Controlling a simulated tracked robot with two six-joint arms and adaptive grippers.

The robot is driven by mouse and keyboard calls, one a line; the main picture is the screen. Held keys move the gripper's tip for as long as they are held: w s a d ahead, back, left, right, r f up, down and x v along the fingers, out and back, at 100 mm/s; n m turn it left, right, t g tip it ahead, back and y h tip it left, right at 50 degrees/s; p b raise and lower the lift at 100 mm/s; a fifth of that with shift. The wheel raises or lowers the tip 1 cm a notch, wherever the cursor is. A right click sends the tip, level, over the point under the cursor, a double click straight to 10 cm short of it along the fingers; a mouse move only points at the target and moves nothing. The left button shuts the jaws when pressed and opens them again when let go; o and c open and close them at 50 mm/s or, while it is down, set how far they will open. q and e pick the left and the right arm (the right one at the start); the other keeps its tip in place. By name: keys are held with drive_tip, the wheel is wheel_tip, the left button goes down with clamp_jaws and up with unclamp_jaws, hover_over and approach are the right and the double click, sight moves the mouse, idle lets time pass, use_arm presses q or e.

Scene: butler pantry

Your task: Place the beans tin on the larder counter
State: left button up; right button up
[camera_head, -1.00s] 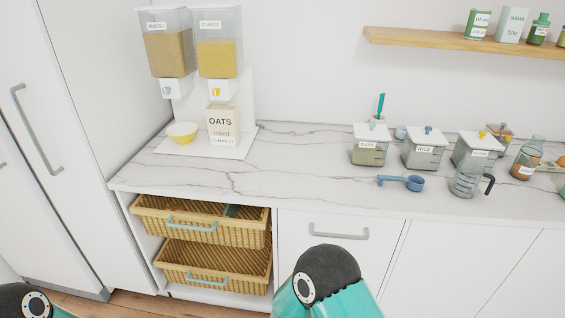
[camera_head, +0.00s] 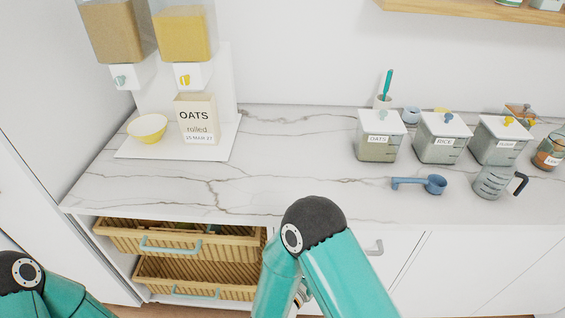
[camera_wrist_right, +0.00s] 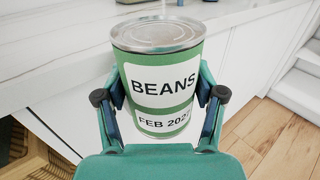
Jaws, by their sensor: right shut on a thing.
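The beans tin (camera_wrist_right: 158,75) is green with a white BEANS label and a silver lid. It shows upright in the right wrist view. My right gripper (camera_wrist_right: 160,105) is shut on it, one finger on each side. The tin is in front of the counter's edge; it is hidden in the head view. The larder counter (camera_head: 290,160) is white marble with grey veins, and its edge also shows behind the tin in the right wrist view (camera_wrist_right: 60,50). My right arm is raised in front of the counter. My left arm shows at the lower left; its gripper is out of view.
An OATS packet (camera_head: 198,122) and a yellow bowl (camera_head: 147,128) stand on a white board (camera_head: 175,152) at the left. Labelled canisters (camera_head: 442,140), a blue scoop (camera_head: 420,184) and a measuring jug (camera_head: 492,184) stand at the right. The counter's middle is clear. Wicker drawers (camera_head: 180,240) are below.

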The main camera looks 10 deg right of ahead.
drive_tip(key=shift+w, duration=0.25)
drive_tip(key=shift+a, duration=0.1)
drive_tip(key=shift+r, duration=0.15)
